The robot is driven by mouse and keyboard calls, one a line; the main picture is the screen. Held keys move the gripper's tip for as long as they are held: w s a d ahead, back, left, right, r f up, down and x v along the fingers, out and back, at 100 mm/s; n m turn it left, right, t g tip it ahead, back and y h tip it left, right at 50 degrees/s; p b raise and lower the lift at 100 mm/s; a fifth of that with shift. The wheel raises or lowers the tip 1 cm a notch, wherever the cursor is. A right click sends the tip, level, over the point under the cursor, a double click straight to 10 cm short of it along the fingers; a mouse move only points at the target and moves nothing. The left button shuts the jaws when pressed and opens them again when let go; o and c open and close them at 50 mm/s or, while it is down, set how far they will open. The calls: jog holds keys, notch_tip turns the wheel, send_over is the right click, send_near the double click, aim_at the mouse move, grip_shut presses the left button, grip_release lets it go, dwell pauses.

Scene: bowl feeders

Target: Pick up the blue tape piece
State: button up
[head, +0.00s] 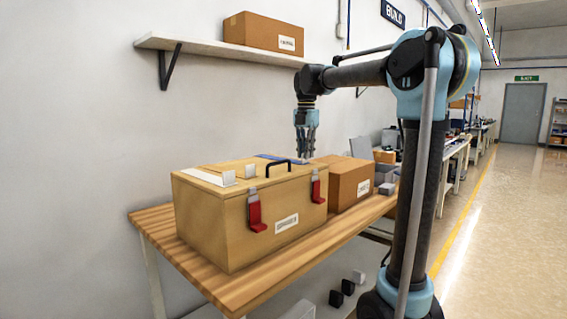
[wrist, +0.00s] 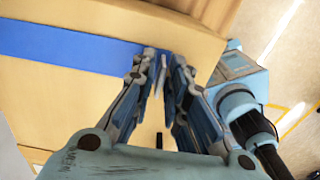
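The blue tape piece (wrist: 70,44) is a flat blue strip across the tan top of the box in the wrist view. In the head view the blue tape (head: 270,157) shows thinly on top of the box, behind its black handle. My gripper (head: 306,157) points down at the right end of the box top. In the wrist view my gripper's fingertips (wrist: 165,57) are at the right end of the visible tape, with a narrow gap between them. Contact with the tape cannot be told. The tape's right end is hidden by the fingers.
The tan box (head: 228,213) with red latches and a black handle (head: 279,168) stands on a wooden table (head: 205,280). A brown carton (head: 348,186) is close on its right. A wall shelf (head: 200,43) holding another carton (head: 264,33) is above.

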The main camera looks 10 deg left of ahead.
jog(key=shift+f, duration=0.95)
grip_shut()
